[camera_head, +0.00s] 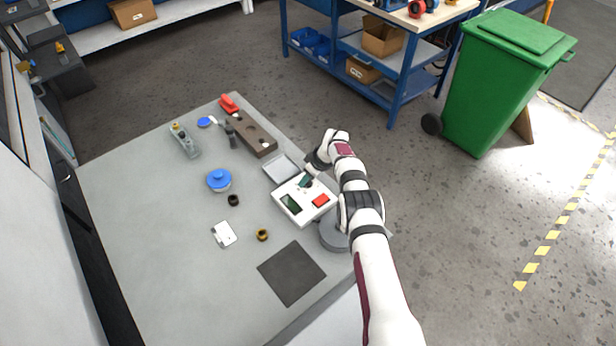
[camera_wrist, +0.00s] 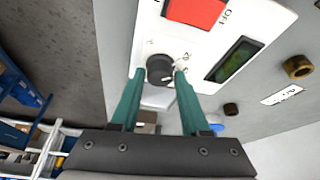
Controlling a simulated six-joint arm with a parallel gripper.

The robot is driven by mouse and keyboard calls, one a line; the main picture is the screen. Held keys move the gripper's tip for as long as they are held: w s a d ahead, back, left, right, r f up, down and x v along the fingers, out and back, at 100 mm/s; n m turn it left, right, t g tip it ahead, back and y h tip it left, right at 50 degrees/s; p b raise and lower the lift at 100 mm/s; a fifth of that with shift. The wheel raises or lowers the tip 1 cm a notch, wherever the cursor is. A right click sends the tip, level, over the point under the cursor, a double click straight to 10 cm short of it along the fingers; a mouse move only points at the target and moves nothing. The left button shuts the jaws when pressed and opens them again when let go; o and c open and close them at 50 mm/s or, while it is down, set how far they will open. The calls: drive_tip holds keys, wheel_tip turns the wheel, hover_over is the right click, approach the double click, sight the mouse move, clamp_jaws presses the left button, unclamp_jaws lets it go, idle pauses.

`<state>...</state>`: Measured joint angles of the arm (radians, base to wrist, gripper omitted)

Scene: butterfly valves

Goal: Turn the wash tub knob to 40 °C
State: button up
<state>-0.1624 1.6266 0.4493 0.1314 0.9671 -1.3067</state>
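The wash tub's white control box (camera_head: 292,211) stands on the grey table in the head view, with a red switch (camera_head: 320,201) and a dark display (camera_head: 291,204). In the wrist view the dark round knob (camera_wrist: 160,67) sits on the white panel (camera_wrist: 215,40), with a pale mark on its lower right. Faint dial marks surround it; one near its upper right looks like 20, the others are unreadable. My gripper (camera_wrist: 160,74) has its two green fingers on either side of the knob, with small gaps visible. In the head view my gripper (camera_head: 307,180) hides the knob.
A dark mat (camera_head: 291,273) lies in front. The left table area is clear.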

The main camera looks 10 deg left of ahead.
clamp_jaws()
drive_tip(key=m+t, duration=0.1)
drive_tip(key=m, duration=0.2)
drive_tip(key=shift+s+a+m+h, duration=0.1)
drive_tip(key=shift+m+h, duration=0.2)
drive_tip(key=shift+h, duration=0.1)
drive_tip(key=shift+m+t+h, duration=0.5)
drive_tip(key=shift+m+h, duration=0.2)
drive_tip(key=shift+m, duration=1.3)
drive_tip(key=shift+o, duration=2.3)
unclamp_jaws()
